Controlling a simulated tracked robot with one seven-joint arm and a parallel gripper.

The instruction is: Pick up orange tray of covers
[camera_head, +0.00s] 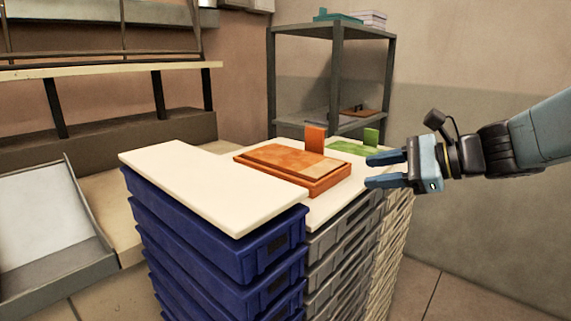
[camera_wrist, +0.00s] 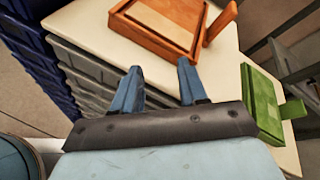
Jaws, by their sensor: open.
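The orange tray of covers (camera_head: 290,166) lies flat on a pale board on top of stacked crates, with an upright orange tab (camera_head: 315,139) at its back edge. The tray also shows at the top of the wrist view (camera_wrist: 160,25), cut off by the frame edge. My gripper (camera_head: 369,171) is open and empty, to the right of the tray and apart from it. In the wrist view my two blue fingers (camera_wrist: 157,78) point toward the tray, with a gap of board between.
A green tray (camera_head: 350,147) with a tab sits behind and right of the orange one. The pale board (camera_head: 205,185) rests on blue crates (camera_head: 215,240) and grey crates (camera_head: 345,235). A metal shelf (camera_head: 337,80) stands behind. A sloped grey rack (camera_head: 50,225) is at left.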

